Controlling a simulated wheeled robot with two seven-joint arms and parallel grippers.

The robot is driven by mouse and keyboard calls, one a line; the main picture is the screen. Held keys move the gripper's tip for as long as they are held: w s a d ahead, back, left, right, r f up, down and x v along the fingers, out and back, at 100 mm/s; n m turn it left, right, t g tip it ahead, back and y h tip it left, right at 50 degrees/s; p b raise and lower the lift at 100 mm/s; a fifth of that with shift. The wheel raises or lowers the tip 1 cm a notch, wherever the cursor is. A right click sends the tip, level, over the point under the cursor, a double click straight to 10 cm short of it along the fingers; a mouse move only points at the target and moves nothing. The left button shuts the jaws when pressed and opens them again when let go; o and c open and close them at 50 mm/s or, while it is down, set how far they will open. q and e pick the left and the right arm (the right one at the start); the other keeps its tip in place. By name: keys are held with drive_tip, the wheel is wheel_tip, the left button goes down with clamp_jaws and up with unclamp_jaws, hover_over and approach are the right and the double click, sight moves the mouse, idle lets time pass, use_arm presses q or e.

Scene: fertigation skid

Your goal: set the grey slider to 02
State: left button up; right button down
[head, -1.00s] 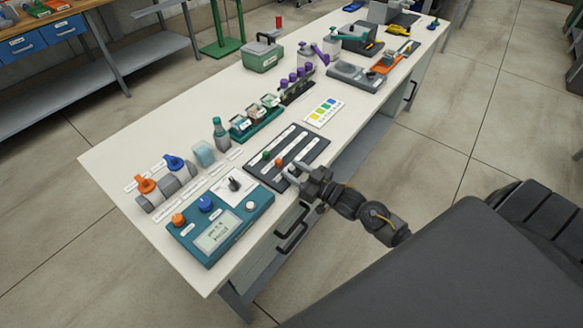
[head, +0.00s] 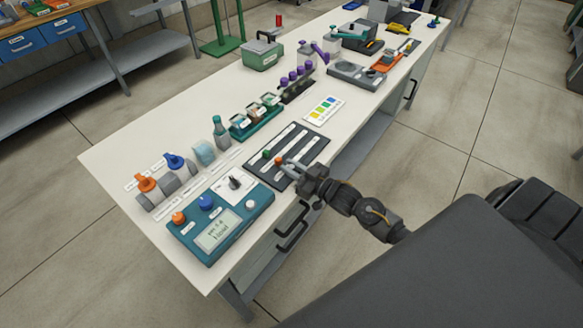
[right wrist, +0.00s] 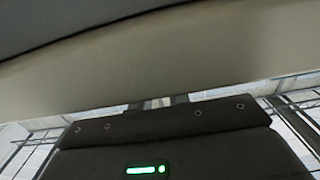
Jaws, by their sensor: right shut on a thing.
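The dark slider panel (head: 256,170) lies flat near the bench's front edge and has several pale slots. A green slider knob (head: 266,154) and an orange slider knob (head: 278,160) show at its left part. My right gripper (head: 287,163) is low over the panel, just right of the orange knob, and is shut on the slider knob in the front slot, taken to be the grey one. My fingers hide that knob. The scale figures are too small to read. The right wrist view shows my gripper body and no slider. My left gripper is not in view.
A teal control box (head: 262,212) with a screen and knobs stands left of the panel. A teal rack (head: 245,133) of jars stands behind it. A colour card (head: 324,111) lies to the right. A drawer handle (head: 290,232) juts from the bench front.

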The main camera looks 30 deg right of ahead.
sight(307, 157)
drive_tip(key=w+d, duration=0.1)
drive_tip(key=d, duration=0.1)
drive_tip(key=w+d+b, duration=0.1)
drive_tip(key=d, duration=0.2)
drive_tip(key=w+d, duration=0.1)
drive_tip(key=d, duration=0.1)
drive_tip(key=shift+d, duration=0.25)
drive_tip(key=c, duration=1.3)
unclamp_jaws()
drive_tip(key=shift+s, duration=0.1)
drive_tip(key=shift+b+v, duration=0.9)
drive_tip(key=shift+v, duration=4.45)
drive_tip(key=shift+f, duration=0.1)
